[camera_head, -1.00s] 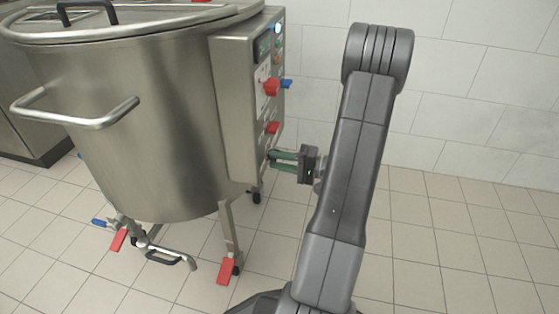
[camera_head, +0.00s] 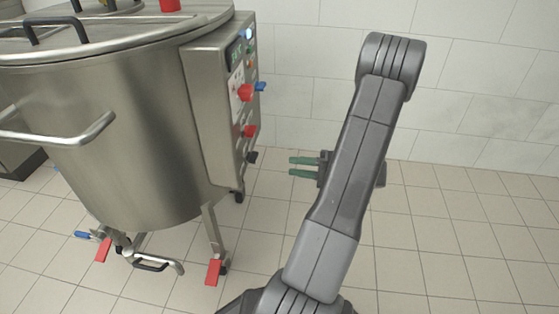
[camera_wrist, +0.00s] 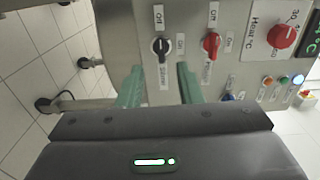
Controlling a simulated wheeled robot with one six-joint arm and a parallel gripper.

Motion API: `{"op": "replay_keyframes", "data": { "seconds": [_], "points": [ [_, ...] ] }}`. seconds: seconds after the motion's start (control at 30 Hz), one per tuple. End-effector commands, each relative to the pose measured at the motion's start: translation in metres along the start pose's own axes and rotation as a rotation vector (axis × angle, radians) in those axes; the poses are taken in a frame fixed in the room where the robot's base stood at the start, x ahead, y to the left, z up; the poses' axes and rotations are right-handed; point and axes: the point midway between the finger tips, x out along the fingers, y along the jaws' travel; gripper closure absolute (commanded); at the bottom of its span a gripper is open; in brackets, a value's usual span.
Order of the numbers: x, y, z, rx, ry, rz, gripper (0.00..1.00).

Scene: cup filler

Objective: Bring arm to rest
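My gripper (camera_head: 292,166) is to the right of the steel kettle's control box (camera_head: 219,110), with bare floor and wall between them in the head view. Its two green fingers are apart with nothing between them; they also show in the wrist view (camera_wrist: 158,82). My grey arm partly hides the gripper's body.
The large steel kettle (camera_head: 130,130) stands at the left on legs, with a drain tap (camera_head: 150,262) and red pedals low down. A tiled wall (camera_head: 480,80) is behind. The tiled floor (camera_head: 450,240) to the right is clear.

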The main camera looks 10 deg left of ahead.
Motion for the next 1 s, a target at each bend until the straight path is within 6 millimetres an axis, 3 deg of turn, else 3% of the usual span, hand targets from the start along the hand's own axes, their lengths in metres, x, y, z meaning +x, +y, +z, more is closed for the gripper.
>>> {"op": "replay_keyframes", "data": {
  "seconds": [0.2, 0.6, 0.77, 1.0],
  "points": [
    [-0.019, 0.0, 0.0, 0.0, 0.001, 0.001, 0.67],
    [-0.019, 0.001, 0.0, 0.0, -0.001, 0.0, 0.67],
    [-0.004, 0.002, 0.001, 0.001, -0.004, 0.0, 0.67],
    [0.042, 0.003, 0.001, 0.0, -0.006, 0.001, 0.67]
  ]
}}
